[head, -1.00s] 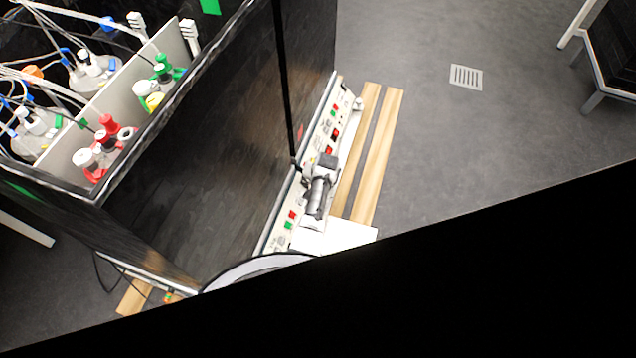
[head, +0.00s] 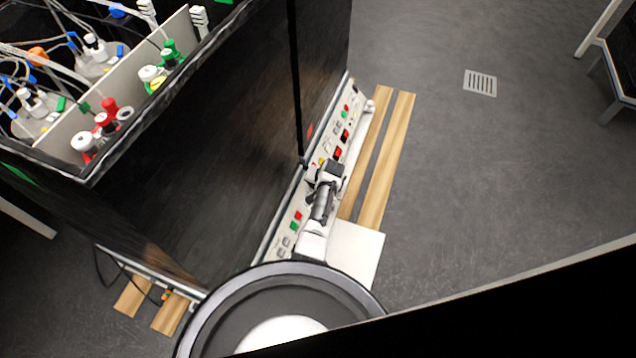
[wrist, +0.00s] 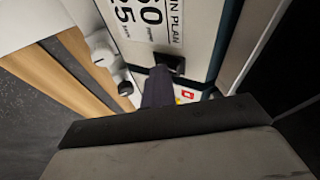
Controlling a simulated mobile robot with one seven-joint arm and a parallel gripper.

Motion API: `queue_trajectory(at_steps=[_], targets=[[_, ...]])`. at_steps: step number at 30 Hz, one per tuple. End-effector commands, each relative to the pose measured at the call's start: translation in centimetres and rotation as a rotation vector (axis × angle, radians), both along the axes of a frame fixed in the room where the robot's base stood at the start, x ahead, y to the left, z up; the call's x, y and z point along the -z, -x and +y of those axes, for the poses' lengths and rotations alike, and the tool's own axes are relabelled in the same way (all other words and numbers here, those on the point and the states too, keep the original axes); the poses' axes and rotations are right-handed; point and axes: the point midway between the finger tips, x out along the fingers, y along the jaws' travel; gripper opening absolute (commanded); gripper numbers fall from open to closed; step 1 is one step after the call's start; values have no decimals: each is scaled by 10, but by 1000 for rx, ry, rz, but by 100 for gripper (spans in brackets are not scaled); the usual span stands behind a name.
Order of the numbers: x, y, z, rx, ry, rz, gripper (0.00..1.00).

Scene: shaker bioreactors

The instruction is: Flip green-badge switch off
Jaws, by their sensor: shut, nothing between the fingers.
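A pale control panel (head: 283,238) runs along the foot of the dark cabinet in the head view, with red and green marks. One green mark (head: 294,225) is near its lower end; another green mark (head: 344,115) is near its upper end. I cannot tell which is the green badge. My gripper (head: 330,167) is at the panel's middle, between these marks. In the wrist view my shut, empty gripper (wrist: 158,88) points at a black switch (wrist: 170,62) on the panel. The fingertips are at or just short of it; contact is unclear. No green badge shows there.
In the wrist view a white knob (wrist: 101,50) and a dark knob (wrist: 125,88) sit left of the gripper. Wooden strips (head: 385,165) lie on the floor beside the panel. Floor to the right is open.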

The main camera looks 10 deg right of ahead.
Motion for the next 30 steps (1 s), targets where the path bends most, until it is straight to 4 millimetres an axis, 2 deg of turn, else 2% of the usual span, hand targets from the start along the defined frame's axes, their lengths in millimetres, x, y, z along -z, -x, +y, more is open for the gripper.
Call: queue_trajectory(at_steps=[7, 18, 30], targets=[[1, -1, 3, -2, -1, -1, 0], [-15, -1, 2, -2, 0, 0, 0], [-16, -1, 1, -1, 1, -1, 0]])
